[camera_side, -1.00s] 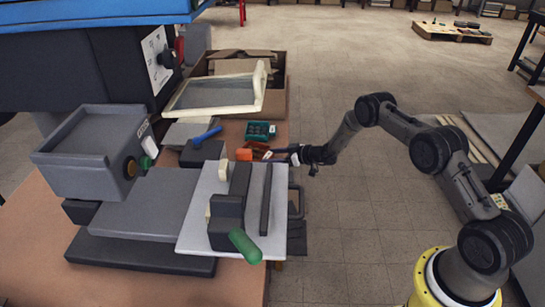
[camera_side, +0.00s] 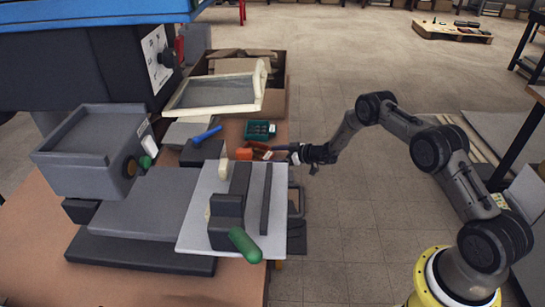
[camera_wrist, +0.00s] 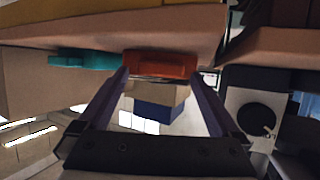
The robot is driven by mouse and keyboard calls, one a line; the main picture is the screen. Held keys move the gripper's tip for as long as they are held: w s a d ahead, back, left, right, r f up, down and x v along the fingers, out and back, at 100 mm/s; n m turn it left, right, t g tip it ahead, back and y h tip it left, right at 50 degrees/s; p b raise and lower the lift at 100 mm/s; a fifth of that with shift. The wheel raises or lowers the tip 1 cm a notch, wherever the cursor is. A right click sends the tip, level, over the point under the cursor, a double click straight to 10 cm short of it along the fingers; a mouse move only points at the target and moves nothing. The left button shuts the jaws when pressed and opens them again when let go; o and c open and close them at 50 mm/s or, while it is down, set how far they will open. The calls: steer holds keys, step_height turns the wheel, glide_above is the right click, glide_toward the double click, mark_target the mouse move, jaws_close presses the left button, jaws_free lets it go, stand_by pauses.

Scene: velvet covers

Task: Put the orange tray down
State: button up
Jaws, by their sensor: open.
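The orange tray (camera_side: 261,147) lies on the brown table near its right edge, in front of the green tray, in the side view. In the wrist view the orange tray (camera_wrist: 160,65) shows just beyond and between my fingertips. My gripper (camera_side: 278,148) is at the table's right edge, coming in from the right, with its fingertips close to the tray. In the wrist view my gripper (camera_wrist: 165,82) has its two purple fingers spread, with nothing clamped between them. Whether a fingertip still touches the tray I cannot tell.
The green tray (camera_side: 259,130) with small dark parts sits behind the orange tray; it also shows in the wrist view (camera_wrist: 85,61). A white board (camera_side: 193,232) bearing dark blocks is in front.

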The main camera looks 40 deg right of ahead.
steer(key=v, duration=1.2)
steer(key=s+a+r+n+g+y, duration=0.1)
steer(key=s+a+r+g+y, duration=0.15)
steer(key=a+r, duration=0.95)
steer(key=s+a+r+g+y, duration=0.1)
steer(key=s+a+r+g, duration=0.45)
steer(key=s+r, duration=0.5)
steer(key=s+a+r+m+g+h, duration=0.15)
steer(key=s+r+h, duration=0.4)
steer(key=s, duration=0.95)
steer(key=s+d+r+m+t+h, duration=0.1)
steer(key=s+d+m, duration=0.1)
steer(key=s, duration=0.4)
steer(key=s+d+r+m+t+h, duration=0.1)
steer(key=s+d+m+h, duration=0.1)
steer(key=s, duration=0.3)
steer(key=shift+s+d+r, duration=0.35)
steer(key=shift+d, duration=0.4)
